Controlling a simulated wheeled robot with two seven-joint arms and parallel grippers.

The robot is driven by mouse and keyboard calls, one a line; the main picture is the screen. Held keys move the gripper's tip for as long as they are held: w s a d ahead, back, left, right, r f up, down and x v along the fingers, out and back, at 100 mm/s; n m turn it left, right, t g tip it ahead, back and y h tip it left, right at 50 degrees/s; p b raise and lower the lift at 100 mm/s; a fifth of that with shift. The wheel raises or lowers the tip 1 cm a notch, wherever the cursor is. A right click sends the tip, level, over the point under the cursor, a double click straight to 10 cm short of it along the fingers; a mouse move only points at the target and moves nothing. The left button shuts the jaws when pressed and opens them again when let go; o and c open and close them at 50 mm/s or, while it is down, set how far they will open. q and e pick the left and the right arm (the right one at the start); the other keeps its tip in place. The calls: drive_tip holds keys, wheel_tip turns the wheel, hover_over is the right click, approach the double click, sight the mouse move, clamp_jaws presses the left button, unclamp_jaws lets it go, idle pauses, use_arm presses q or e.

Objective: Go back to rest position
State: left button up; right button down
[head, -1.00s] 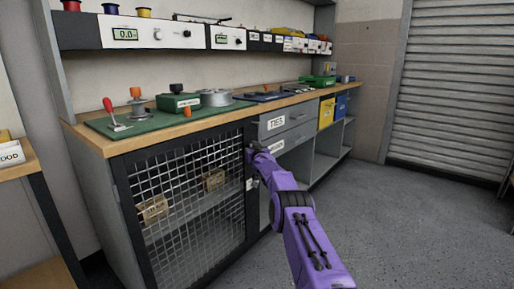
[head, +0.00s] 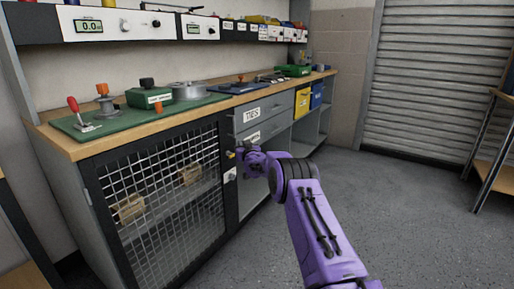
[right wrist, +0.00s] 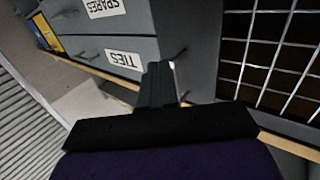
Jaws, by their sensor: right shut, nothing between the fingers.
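My right gripper (head: 235,155) is in front of the bench, by the right edge of the mesh door and the drawer fronts. In the right wrist view its dark fingers (right wrist: 158,72) are together with nothing between them. My left gripper is not in view. The black-framed mesh door (head: 165,195) under the bench looks shut, and cardboard boxes show behind it. In the right wrist view the mesh (right wrist: 275,45) is at the right and the drawer fronts labelled TIES (right wrist: 122,60) and SPARES (right wrist: 104,8) are at the upper left.
The wooden bench top (head: 70,148) carries a green mat (head: 112,122) with a red-handled lever, a green box and a metal reel. Yellow (head: 302,102) and blue bins sit under its far end. A second table (head: 495,172) stands at the right. Grey floor (head: 400,220) between is clear.

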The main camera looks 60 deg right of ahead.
drive_tip(key=s+p, duration=0.2)
drive_tip(key=s, duration=0.4)
drive_tip(key=shift+s, duration=0.35)
